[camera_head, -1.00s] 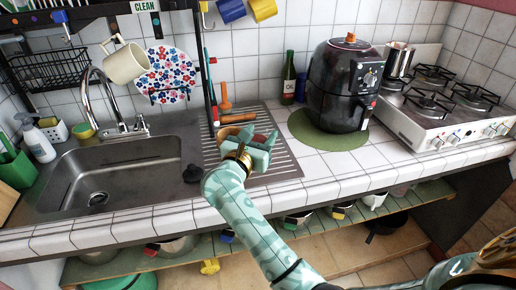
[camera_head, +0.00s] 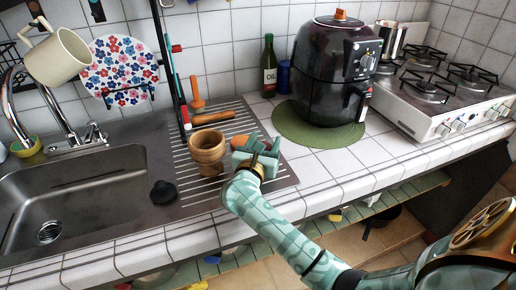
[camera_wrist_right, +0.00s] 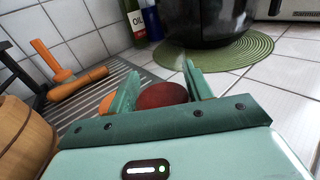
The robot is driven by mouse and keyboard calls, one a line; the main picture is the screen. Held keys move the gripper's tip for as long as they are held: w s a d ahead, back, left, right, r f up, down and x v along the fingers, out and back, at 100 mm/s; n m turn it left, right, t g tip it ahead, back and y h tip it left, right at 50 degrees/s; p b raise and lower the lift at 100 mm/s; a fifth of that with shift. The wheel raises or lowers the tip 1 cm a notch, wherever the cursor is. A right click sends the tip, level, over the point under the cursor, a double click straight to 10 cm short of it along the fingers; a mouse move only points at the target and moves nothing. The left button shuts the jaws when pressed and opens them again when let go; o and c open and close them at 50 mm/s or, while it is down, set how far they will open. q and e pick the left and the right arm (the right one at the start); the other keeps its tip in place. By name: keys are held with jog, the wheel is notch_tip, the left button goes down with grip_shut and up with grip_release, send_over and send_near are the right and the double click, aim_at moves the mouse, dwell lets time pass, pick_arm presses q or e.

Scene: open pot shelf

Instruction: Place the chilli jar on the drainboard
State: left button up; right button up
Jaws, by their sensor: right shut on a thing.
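My right gripper (camera_head: 262,146) is over the right part of the ribbed steel drainboard (camera_head: 222,113). In the right wrist view the gripper (camera_wrist_right: 160,88) is shut on a dark red, rounded thing (camera_wrist_right: 163,95), which I take to be the chilli jar. Only its top shows between the two green fingers; its lower part is hidden behind the gripper body. In the head view the fingers and palm hide it, and I cannot tell whether it touches the drainboard. My left gripper is not in view.
A wooden cup (camera_head: 207,155) stands on the drainboard just left of the gripper. An orange round thing (camera_head: 239,141) and wooden-handled tools (camera_head: 212,117) lie behind. A black air fryer (camera_head: 335,75) on a green mat (camera_head: 300,128) is to the right. The sink (camera_head: 70,200) is left.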

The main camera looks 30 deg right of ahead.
jog(key=shift+a+f, duration=0.5)
jog(key=shift+a, duration=0.2)
jog(key=shift+s+r, duration=0.15)
jog(key=shift+d, duration=0.3)
jog(key=shift+d+f, duration=0.1)
jog(key=shift+f, duration=0.25)
jog(key=o, duration=1.1)
jog(key=shift+r, duration=0.1)
jog(key=shift+c, duration=0.2)
jog(key=shift+a, duration=0.25)
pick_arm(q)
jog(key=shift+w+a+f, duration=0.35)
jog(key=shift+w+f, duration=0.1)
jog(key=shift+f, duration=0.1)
pick_arm(e)
jog(key=shift+d, duration=0.1)
